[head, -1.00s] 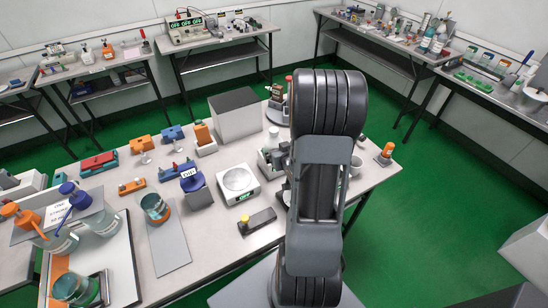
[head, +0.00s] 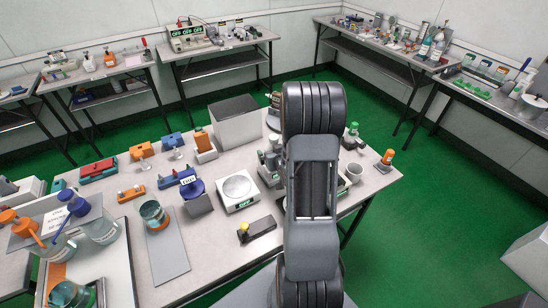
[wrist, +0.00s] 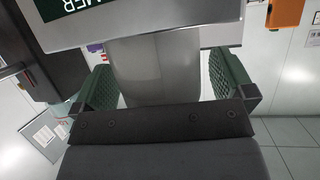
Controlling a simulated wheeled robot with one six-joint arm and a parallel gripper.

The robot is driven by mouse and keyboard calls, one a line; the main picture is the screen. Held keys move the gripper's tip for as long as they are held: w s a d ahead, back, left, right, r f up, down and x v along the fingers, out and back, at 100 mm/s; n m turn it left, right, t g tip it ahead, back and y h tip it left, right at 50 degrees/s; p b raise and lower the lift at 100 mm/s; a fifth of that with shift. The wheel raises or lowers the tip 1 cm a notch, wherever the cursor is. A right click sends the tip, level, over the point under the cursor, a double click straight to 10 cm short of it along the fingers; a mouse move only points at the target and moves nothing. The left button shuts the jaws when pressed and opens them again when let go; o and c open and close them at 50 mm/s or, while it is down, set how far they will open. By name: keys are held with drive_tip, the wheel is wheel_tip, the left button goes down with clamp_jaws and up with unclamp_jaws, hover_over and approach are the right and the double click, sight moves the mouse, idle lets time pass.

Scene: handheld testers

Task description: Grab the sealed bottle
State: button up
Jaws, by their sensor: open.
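My gripper (wrist: 165,85) is open in the wrist view, its two green ribbed pads on either side of a smooth grey rounded body (wrist: 158,70). That body joins a boxy thing lettered "MER" (wrist: 80,5); I cannot tell what they are or whether the pads touch them. In the head view my arm hides the gripper. A green-topped bottle (head: 352,131) stands just right of my arm, and a small orange-topped bottle (head: 387,158) stands at the table's right edge. I cannot tell which bottle is the sealed one.
The table holds a large grey box (head: 236,128), a scale (head: 237,190), a blue-topped block (head: 196,197), a teal jar (head: 155,214) and a cup (head: 354,172) by my arm. Benches line the walls.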

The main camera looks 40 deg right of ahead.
drive_tip(key=shift+c, duration=0.3)
drive_tip(key=c, duration=1.2)
drive_tip(key=shift+r, duration=0.15)
